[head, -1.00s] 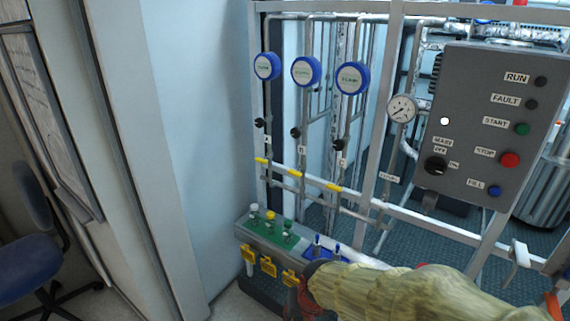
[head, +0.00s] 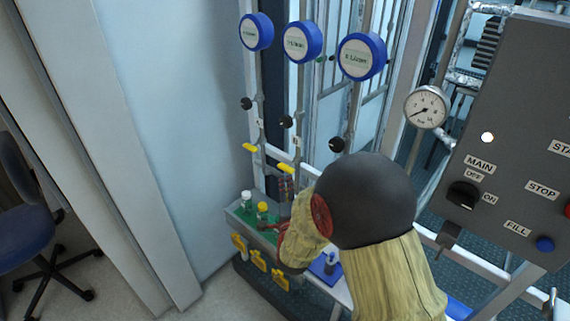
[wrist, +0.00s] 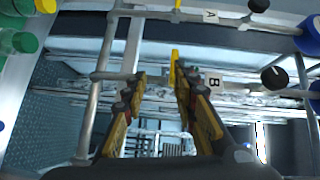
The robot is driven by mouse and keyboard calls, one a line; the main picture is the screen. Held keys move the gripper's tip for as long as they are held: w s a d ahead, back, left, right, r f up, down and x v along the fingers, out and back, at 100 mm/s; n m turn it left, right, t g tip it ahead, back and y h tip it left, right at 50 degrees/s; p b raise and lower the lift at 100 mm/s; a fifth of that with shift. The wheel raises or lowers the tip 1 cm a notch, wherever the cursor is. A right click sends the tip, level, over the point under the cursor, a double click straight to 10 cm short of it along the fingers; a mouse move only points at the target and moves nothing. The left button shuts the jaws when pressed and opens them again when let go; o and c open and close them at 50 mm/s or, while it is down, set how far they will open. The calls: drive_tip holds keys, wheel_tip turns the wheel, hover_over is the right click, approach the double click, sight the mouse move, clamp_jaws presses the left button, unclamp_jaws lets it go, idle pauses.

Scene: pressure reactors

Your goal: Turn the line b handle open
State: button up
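The line b handle is a short yellow lever (head: 285,168) on the middle pipe, lying crosswise to it. I cannot tell whether the finger touches the lever. In the head view my gripper (head: 286,186) shows just below the lever, partly hidden by my arm.
The line a yellow lever (head: 249,147) is to the left; the line C lever is hidden behind my arm. Black knobs (head: 286,122) and blue-rimmed gauges (head: 301,42) sit above. A bottle rack (head: 236,215) stands below. A grey control box (head: 520,130) is at right.

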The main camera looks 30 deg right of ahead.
sight(286, 167)
drive_tip(key=shift+r+m+t, duration=0.4)
drive_tip(key=shift+r+m, duration=0.2)
drive_tip(key=shift+r, duration=0.35)
drive_tip(key=shift+b+x, duration=0.75)
drive_tip(key=shift+x, duration=3.05)
drive_tip(key=shift+d, duration=0.1)
drive_tip(key=shift+c, duration=0.3)
drive_tip(key=shift+s, duration=0.1)
clamp_jaws()
